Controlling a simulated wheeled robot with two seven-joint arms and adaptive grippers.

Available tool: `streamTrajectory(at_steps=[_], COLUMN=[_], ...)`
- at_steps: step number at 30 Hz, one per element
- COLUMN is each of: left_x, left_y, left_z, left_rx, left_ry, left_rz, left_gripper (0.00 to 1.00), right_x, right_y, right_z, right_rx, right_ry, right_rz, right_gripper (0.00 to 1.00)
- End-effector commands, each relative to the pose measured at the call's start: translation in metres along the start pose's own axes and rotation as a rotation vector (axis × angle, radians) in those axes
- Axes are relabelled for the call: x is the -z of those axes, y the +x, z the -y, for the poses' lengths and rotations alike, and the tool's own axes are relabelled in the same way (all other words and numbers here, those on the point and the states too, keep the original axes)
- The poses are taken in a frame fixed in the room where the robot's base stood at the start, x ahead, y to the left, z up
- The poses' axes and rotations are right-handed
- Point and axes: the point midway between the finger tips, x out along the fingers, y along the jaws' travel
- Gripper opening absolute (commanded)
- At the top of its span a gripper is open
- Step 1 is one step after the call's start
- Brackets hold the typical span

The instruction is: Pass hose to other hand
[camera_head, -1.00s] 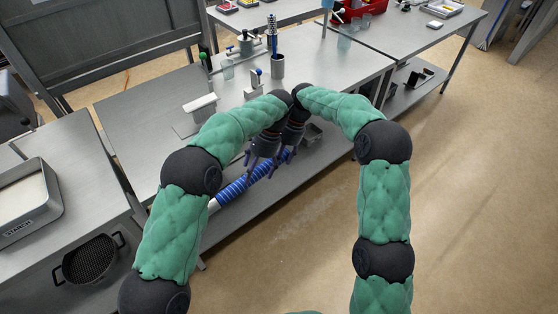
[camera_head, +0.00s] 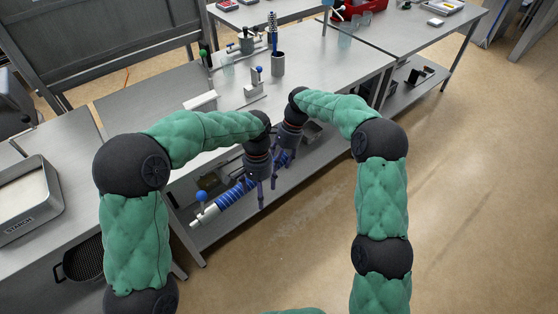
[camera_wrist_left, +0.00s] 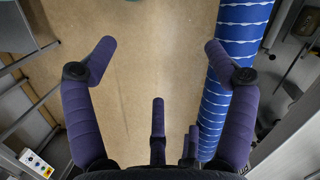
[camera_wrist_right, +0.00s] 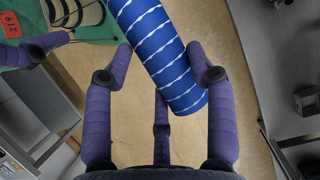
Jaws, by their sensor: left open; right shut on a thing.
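The hose (camera_head: 232,195) is blue with pale bands and a whitish end piece at its lower left. It slants through the air in front of the bench. My right gripper (camera_head: 284,157) is shut on the hose near its upper right end; in the right wrist view the blue hose (camera_wrist_right: 158,48) runs between the fingers. My left gripper (camera_head: 262,196) is open and empty beside the middle of the hose. The left gripper partly covers the hose in the head view.
A tray (camera_head: 28,200) marked starch stands at left. The floor at right is clear.

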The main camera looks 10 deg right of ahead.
Motion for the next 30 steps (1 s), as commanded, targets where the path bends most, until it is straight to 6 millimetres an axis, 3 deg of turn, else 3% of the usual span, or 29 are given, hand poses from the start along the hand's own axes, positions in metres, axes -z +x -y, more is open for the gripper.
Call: streamTrajectory(at_steps=[1,3,12,21,30], left_x=[-0.013,-0.029,-0.109,-0.129,-0.156], left_y=[0.025,0.052,0.154,0.243,0.291], left_z=[0.006,0.012,0.02,0.0,0.007], left_rx=[0.006,0.016,-0.016,-0.291,-0.358], left_ry=[-0.016,-0.034,-0.102,-0.312,-0.58], left_rz=[0.032,0.059,0.139,-0.05,-0.238], left_gripper=[0.85,0.85,0.85,0.85,0.85], right_x=[0.0,0.0,0.0,0.0,0.0], right_y=[-0.001,-0.001,-0.002,-0.002,-0.002], right_z=[0.0,0.001,0.001,0.001,0.001], right_rx=[0.002,0.003,0.004,0.004,0.004], right_ry=[0.0,0.0,0.0,0.0,0.0], right_rz=[0.0,0.0,0.0,0.0,0.0], right_gripper=[0.0,0.0,0.0,0.0,0.0])
